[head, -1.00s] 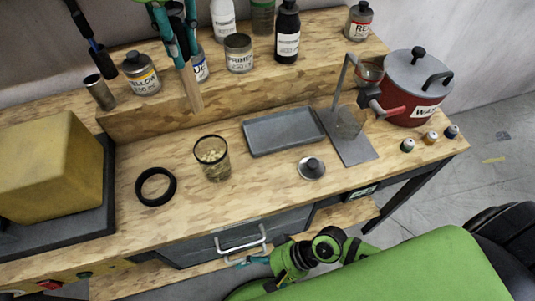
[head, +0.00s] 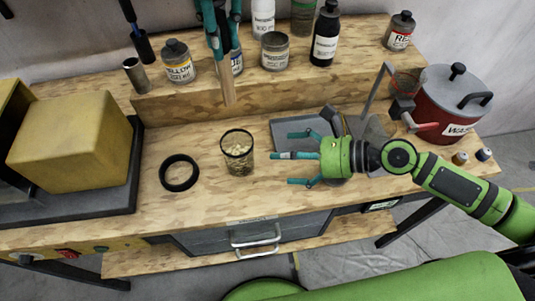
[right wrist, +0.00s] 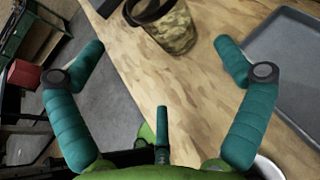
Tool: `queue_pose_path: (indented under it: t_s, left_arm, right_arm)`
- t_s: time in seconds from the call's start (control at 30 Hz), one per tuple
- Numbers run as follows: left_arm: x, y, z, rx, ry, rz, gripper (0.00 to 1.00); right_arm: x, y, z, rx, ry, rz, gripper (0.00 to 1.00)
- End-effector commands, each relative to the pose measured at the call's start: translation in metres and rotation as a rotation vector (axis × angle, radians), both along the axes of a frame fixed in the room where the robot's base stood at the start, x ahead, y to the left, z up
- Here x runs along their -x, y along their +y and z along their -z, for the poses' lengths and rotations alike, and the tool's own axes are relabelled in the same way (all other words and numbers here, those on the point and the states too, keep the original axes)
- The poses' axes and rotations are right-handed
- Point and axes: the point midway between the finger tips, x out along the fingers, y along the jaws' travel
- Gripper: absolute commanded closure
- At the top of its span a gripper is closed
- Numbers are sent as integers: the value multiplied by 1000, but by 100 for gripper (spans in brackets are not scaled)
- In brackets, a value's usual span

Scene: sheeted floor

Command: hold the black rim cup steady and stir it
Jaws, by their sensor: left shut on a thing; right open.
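The black rim cup (head: 238,158) is a clear glass with a dark rim and pale grainy contents. It stands upright on the wooden bench; it also shows at the top of the right wrist view (right wrist: 172,28). My left gripper (head: 222,52) is shut on a flat wooden stick (head: 228,90), which points down behind the cup, apart from it. My right gripper (head: 290,157) is open and empty, to the right of the cup with its teal fingers towards it. In the right wrist view the open fingers (right wrist: 158,50) are short of the cup.
A black ring (head: 179,173) lies left of the cup. A grey tray (head: 290,127) is partly hidden behind my right gripper. A yellow block (head: 75,140) stands left, a red pot (head: 450,110) right. Several jars and bottles line the back shelf, including a primer jar (head: 275,52).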

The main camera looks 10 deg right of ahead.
Motion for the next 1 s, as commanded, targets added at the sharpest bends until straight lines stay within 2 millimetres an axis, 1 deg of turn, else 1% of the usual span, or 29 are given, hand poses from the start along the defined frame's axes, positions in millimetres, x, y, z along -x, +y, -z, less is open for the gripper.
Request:
queue_pose_path:
  t_s: [0.1, 0.3, 0.5, 0.7, 1.0]
  left_arm:
    - [0, 0, 0, 0, 0, 0, 100]
    - [0, 0, 0, 0, 0, 0, 100]
    - [0, 0, 0, 0, 0, 0, 100]
    - [0, 0, 0, 0, 0, 0, 100]
    - [0, 0, 0, 0, 0, 0, 100]
  right_arm:
    - [-7, 18, 5, -4, -6, -4, 0]
    - [-21, 51, 21, -3, -5, -3, 0]
    - [-33, 79, 34, -1, -3, -4, 0]
    - [-39, 93, 41, 0, -3, -3, 0]
    - [-40, 96, 43, 2, -3, -4, 0]
